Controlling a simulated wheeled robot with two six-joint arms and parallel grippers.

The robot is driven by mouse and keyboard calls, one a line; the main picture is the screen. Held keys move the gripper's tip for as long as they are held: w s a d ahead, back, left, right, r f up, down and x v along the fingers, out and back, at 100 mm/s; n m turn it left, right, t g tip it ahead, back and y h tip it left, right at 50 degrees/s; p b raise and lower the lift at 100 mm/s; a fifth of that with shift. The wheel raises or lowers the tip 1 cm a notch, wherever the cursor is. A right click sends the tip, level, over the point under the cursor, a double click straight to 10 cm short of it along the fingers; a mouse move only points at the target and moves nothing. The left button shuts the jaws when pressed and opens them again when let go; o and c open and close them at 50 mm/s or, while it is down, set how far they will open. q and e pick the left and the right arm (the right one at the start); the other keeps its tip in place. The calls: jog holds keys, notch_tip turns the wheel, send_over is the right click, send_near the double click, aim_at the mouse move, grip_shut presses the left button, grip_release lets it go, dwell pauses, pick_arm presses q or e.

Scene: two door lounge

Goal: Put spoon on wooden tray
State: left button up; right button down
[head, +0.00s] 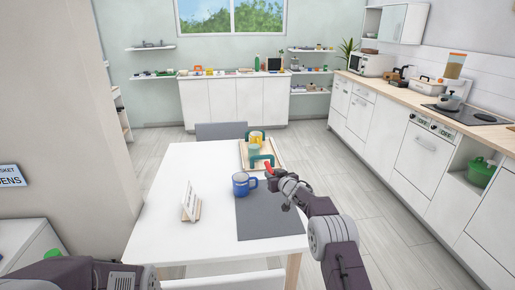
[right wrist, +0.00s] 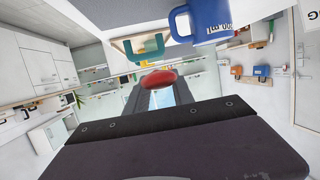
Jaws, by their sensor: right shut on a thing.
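A red spoon (head: 268,168) is held in my right gripper (head: 273,176); its red rounded end (right wrist: 160,79) shows beyond the fingers in the right wrist view. The gripper is shut on it, above the white table. The wooden tray (head: 276,154) lies at the table's far end, just beyond the gripper, with a teal handle-like piece (head: 262,159) and a yellow item (head: 257,136) at it. The teal piece (right wrist: 145,48) also shows in the right wrist view. My left arm shows at bottom left; its gripper is out of view.
A blue mug (head: 241,184) stands just left of the right gripper, near a grey mat (head: 268,222). A small white sign (head: 190,202) stands on the left of the white table (head: 175,230). A grey chair (head: 221,131) is behind the table.

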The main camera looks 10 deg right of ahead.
notch_tip(320, 180, up, 12)
jog(key=p, duration=1)
jog(key=shift+a, duration=0.1)
